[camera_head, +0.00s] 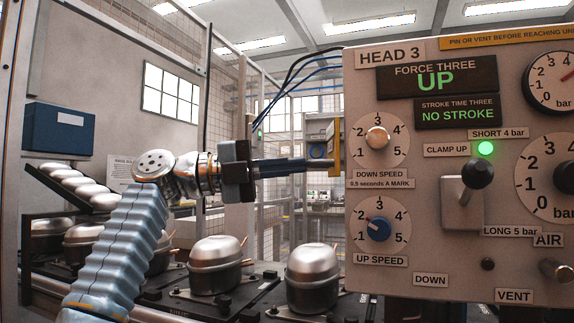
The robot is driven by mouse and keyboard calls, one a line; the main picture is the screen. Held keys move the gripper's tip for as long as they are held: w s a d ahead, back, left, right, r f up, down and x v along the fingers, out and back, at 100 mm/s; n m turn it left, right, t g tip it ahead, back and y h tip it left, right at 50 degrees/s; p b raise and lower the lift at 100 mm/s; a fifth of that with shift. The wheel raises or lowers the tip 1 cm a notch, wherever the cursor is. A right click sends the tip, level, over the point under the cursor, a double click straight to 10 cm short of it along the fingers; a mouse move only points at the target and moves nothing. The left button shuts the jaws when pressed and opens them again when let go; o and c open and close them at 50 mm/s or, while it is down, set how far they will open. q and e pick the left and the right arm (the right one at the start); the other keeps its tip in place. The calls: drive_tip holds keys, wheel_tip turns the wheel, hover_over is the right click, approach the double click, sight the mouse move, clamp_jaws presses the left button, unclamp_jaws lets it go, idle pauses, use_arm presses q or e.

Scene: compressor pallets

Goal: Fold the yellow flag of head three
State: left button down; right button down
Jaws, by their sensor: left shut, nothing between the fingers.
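The Head 3 panel (410,275) fills the right side. A narrow yellow piece (337,135), which looks like the flag, stands upright along the panel's left edge. It is seen nearly edge-on, so I cannot tell how far it is folded. My left gripper (330,163) comes in from the left and is shut and empty. Its fingertips overlap the lower part of the yellow piece in the picture; I cannot tell whether they touch. My right gripper is not in view.
The panel has an up speed knob (379,229), a down speed knob (377,138) and a black-balled lever (477,173). A green lamp (485,148) is lit. Below, metal compressors (217,262) stand on dark pallets. A blue box (59,129) is at left.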

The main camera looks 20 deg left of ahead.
use_arm(q)
drive_tip(key=shift+w+d+p, duration=0.2)
drive_tip(key=shift+w+p, duration=0.3)
drive_tip(key=shift+w, duration=0.7)
